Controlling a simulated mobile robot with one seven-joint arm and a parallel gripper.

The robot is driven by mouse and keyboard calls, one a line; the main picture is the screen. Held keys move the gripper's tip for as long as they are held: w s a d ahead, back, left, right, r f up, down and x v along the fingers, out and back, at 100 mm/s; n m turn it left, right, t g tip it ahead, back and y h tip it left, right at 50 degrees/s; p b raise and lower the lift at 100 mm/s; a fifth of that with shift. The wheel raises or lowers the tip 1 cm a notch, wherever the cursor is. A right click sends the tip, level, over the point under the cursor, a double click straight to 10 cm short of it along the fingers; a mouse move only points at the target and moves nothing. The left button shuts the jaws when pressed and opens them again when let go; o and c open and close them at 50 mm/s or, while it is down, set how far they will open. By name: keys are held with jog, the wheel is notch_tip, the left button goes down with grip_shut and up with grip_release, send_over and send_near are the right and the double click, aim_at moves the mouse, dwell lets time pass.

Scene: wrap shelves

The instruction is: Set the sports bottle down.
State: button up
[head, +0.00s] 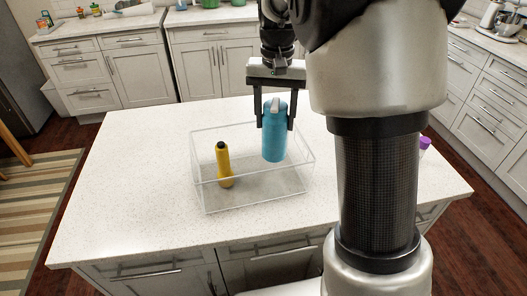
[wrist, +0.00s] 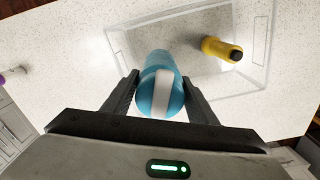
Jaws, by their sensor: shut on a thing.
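The sports bottle (head: 273,138) is blue with a pale strap or handle on its cap. My gripper (head: 274,118) is shut on its upper part, with one finger on each side, and the bottle hangs upright. In the head view the bottle overlaps the right part of a clear bin on the island. I cannot tell whether its base touches the bin floor. In the wrist view the bottle (wrist: 160,85) shows from above between the fingers (wrist: 160,100), near the bin's edge.
The clear, open bin (head: 206,202) stands on the white island top (head: 120,190). A yellow bottle (head: 223,167) with a black cap stands in its left part. A purple-capped item (head: 425,144) is at the right, partly behind my arm. The island's left side is clear.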

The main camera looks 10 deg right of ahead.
aim_at(274, 139)
notch_tip(274, 139, down, 7)
jog(key=shift+r+b, duration=0.15)
jog(key=shift+b, duration=0.15)
jog(key=shift+f, duration=0.2)
jog(key=o, duration=1.3)
jog(key=shift+r, duration=0.1)
